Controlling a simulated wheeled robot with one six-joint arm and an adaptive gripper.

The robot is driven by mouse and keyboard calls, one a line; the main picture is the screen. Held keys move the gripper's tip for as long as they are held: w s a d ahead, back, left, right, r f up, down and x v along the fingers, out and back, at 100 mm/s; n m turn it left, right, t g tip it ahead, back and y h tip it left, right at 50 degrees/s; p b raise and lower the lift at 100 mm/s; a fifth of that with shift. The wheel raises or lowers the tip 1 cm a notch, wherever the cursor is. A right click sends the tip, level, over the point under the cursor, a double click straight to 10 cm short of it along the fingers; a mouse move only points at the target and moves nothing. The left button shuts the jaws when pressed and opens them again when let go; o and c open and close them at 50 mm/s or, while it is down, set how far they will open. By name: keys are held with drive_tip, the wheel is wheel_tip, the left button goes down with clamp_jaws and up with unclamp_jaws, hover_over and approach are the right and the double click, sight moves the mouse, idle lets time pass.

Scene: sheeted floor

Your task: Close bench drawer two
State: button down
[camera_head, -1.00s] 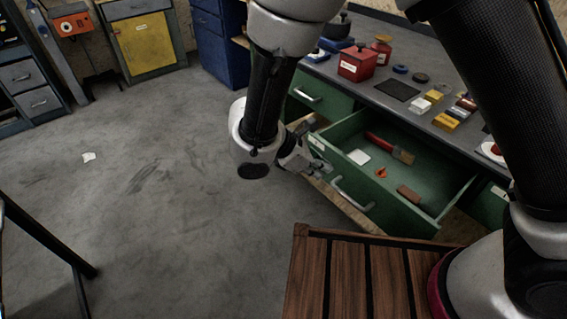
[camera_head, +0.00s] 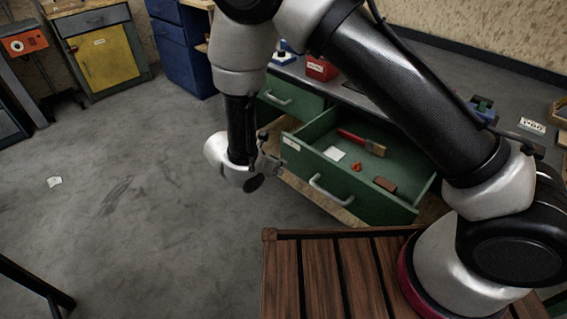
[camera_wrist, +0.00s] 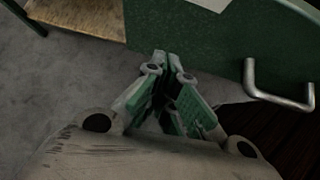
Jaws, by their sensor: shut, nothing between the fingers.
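The open green drawer (camera_head: 305,170) is pulled well out of the bench, its label too small to read. It has a silver bar handle (camera_head: 330,193) on its front. My gripper (camera_head: 272,163) is beside the drawer's left front corner. In the wrist view its shut, empty fingertips (camera_wrist: 168,62) are in front of the green drawer face (camera_wrist: 190,25), left of the handle (camera_wrist: 275,92). Contact with the face cannot be told.
A shut green drawer (camera_head: 290,98) is left of the open one. The bench top carries a red box (camera_head: 320,68) and other items. A slatted wooden surface (camera_head: 330,270) stands in front. Bare grey floor (camera_head: 130,200) lies to the left.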

drive_tip(key=shift+w+d, duration=0.8)
drive_tip(key=shift+d, duration=0.05)
hover_over(329, 140)
drive_tip(key=shift+s, duration=0.15)
drive_tip(key=shift+w+d+r, duration=0.1)
drive_tip(key=shift+w+d, duration=0.4)
drive_tip(key=shift+r, duration=0.1)
